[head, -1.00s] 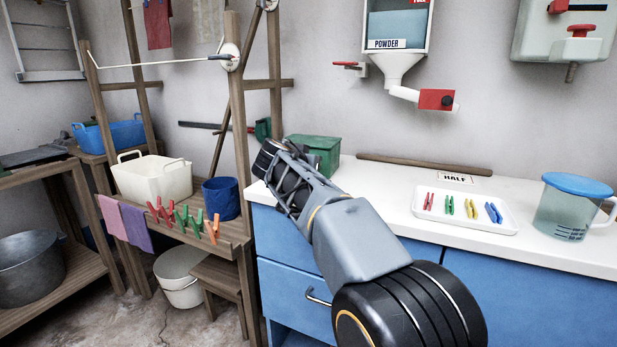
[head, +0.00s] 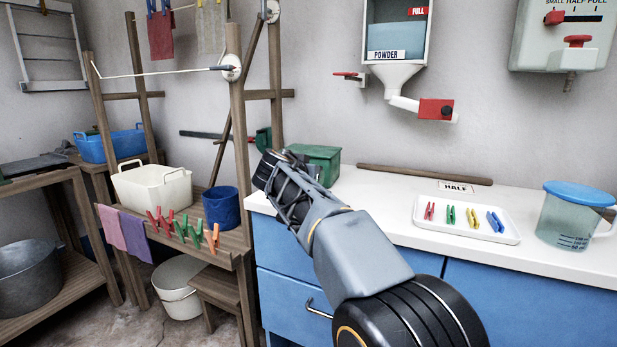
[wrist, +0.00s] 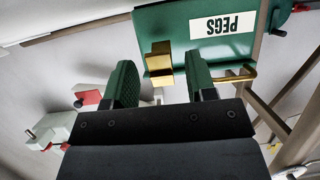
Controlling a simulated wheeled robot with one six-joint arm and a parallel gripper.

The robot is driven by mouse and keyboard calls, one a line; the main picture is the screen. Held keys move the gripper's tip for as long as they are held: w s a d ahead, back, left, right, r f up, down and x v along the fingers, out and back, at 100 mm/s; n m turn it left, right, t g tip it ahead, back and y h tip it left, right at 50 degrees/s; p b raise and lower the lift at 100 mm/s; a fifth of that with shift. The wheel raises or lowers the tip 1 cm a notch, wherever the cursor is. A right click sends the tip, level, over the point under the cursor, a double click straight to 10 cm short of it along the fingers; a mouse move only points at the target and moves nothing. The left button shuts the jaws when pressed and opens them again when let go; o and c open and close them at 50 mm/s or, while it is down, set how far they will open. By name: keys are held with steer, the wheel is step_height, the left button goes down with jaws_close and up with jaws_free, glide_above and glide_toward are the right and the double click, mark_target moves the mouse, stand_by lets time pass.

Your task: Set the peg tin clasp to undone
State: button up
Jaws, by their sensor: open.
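The green peg tin (head: 320,157) stands on the left end of the white counter, partly hidden behind my arm. In the wrist view its green face (wrist: 175,25) fills the top and carries a white PEGS label (wrist: 222,31), upside down. A brass clasp piece (wrist: 160,60) shows in the gap between my fingers, and an L-shaped brass bar (wrist: 232,78) lies to its right, partly behind the right finger. My gripper (wrist: 162,85) is open, its green-padded fingers either side of the clasp piece. I cannot tell whether they touch it.
A white tray (head: 425,231) of coloured pegs and a blue-lidded jug (head: 568,225) stand to the right on the counter. A wooden rod (head: 425,174) lies along the back. A wooden rack (head: 240,140) stands left of the tin. The counter between tin and tray is clear.

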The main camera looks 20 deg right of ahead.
steer(key=p+v, duration=0.2)
steer(key=v, duration=1.2)
steer(key=shift+d, duration=0.1)
steer(key=s+r+n+g+y+p, duration=0.3)
steer(key=s+p, duration=0.6)
steer(key=p, duration=0.9)
steer(key=s+a+r+n+g+y+p, duration=0.1)
steer(key=s+r+n+g+y+p, duration=0.2)
steer(key=p, duration=1.5)
steer(key=s+r+n+y, duration=0.1)
steer(key=s+n+y, duration=0.2)
steer(key=s, duration=0.3)
steer(key=shift+s+r+y, duration=0.2)
steer(key=shift+s+y, duration=0.05)
steer(key=shift+y, duration=0.25)
steer(key=shift+a, duration=0.15)
steer(key=shift+c, duration=0.2)
